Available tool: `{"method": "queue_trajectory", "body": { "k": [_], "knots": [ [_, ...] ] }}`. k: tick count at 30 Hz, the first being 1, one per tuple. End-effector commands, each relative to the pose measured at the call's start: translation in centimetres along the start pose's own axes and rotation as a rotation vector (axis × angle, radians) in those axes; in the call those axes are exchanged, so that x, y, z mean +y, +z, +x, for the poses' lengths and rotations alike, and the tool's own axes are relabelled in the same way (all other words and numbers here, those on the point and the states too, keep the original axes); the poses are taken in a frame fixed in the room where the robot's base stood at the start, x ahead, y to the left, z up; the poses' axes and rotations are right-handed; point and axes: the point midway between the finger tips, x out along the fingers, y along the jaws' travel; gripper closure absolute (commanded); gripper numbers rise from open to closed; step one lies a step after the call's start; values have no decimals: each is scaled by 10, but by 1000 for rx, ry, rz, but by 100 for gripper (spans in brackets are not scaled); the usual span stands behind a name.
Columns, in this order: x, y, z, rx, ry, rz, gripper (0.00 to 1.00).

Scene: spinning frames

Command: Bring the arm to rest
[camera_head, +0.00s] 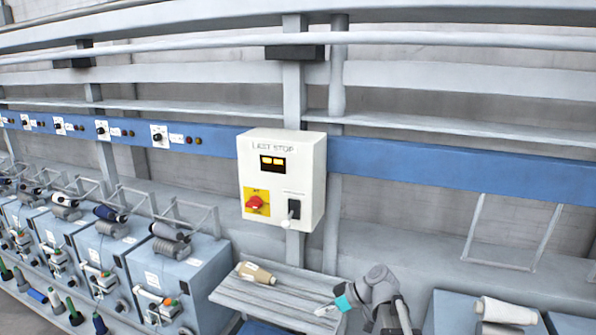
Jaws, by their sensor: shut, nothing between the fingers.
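My gripper (327,311) shows at the bottom of the head view, right of centre. It is at the end of my grey arm (378,287), beyond a teal band (345,298). It is shut with nothing in it. It is over or beside the right end of a grey slatted shelf (255,297); I cannot tell whether it touches. The lower part of my arm is cut off by the bottom edge.
A tan yarn cone (257,273) lies on the shelf. A cream control box (282,180) with a red knob (254,203) is above it. Blue-grey spinning units (165,277) line the left. A pale cone (506,311) lies at the lower right.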

Motion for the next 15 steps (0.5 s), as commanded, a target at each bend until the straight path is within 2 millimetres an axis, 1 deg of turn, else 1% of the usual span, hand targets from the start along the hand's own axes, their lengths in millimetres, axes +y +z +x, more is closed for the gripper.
{"method": "queue_trajectory", "body": {
  "k": [1,6,11,15],
  "knots": [
    [-4,14,5,-44,12,54,100],
    [-11,53,13,-198,82,257,100],
    [-16,88,15,-327,181,446,100],
    [-21,118,13,-425,292,604,100]
  ]
}}
